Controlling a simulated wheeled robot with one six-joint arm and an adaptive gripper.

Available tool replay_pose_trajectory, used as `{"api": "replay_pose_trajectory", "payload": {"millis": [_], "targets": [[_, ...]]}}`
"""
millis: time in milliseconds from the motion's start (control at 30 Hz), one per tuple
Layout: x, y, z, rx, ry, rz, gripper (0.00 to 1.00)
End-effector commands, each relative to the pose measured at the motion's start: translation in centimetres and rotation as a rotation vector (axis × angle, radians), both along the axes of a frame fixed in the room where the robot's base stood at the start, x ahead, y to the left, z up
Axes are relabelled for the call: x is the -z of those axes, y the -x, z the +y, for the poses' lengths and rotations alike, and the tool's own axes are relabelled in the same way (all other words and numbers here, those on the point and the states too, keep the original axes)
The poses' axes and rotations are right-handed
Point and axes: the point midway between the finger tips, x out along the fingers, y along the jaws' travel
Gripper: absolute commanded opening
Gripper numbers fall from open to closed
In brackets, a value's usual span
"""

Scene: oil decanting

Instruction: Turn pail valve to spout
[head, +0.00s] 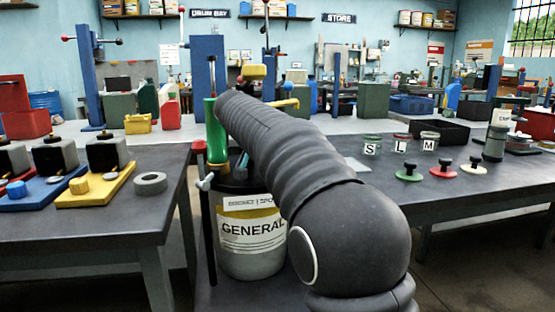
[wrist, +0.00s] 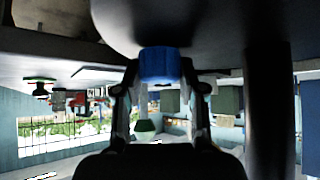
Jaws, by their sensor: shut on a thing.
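The pail (head: 250,262) is grey with a black lid and a GENERAL label, and stands upright at centre left in the head view. A green upright cylinder (head: 216,140) rises from its lid. My dark arm crosses in front of the pail and hides part of the lid and my gripper in the head view. In the wrist view, which looks upside down, my gripper (wrist: 160,78) has a blue knob (wrist: 160,62) between its two fingertips and is shut on it. I cannot see which way the valve points.
Left, a dark table (head: 95,215) holds yellow and blue blocks with black cubes and a grey ring (head: 150,183). Right, another table holds jars marked S, L, M and several knobbed lids (head: 408,172). Blue posts and boxes stand behind.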

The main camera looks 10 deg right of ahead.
Motion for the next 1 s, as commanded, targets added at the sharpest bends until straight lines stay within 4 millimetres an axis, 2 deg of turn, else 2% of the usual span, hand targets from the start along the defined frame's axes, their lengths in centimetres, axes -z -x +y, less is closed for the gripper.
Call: {"api": "replay_pose_trajectory", "payload": {"millis": [400, 900, 933, 1000], "targets": [[0.04, -0.03, 0.07, 0.172, -0.002, 0.002, 0.05], [0.16, 0.00, 0.03, 0.191, -0.002, 0.003, 0.05], [0.17, 0.00, 0.02, 0.191, -0.002, 0.003, 0.42], [0.16, 0.00, 0.03, 0.191, -0.002, 0.003, 0.60]]}}
